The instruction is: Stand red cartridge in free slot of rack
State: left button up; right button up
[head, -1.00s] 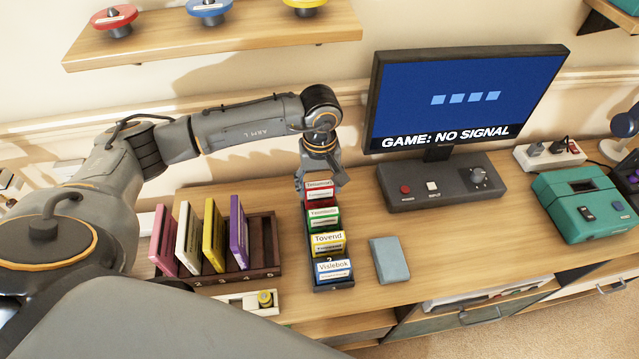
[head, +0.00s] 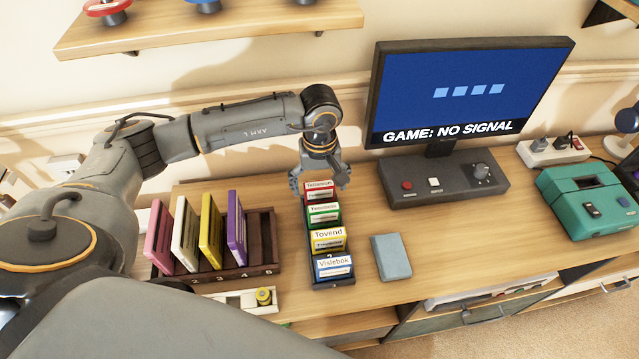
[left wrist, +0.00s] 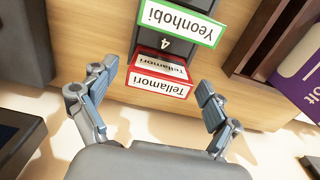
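The red cartridge (head: 319,190), labelled Tellamori, stands at the far end of a dark narrow holder (head: 333,282), behind green, yellow and blue ones. It also shows in the left wrist view (left wrist: 160,82). My left gripper (head: 320,184) is just behind and above it, pointing down. In the left wrist view the gripper (left wrist: 155,108) is open and empty, its fingers spread wider than the cartridge. My right gripper is out of view.
A monitor (head: 470,90) and a grey console (head: 445,185) stand right of the holder. A grey-blue box (head: 391,257) lies right of the holder's near end. A wall shelf (head: 210,30) hangs above. The desktop between rack and holder is a narrow clear strip.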

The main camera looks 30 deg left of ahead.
pick_arm(q)
notch_tip(320, 180, up, 8)
jog(key=shift+f, duration=0.2)
dwell(0.5)
dwell(0.4)
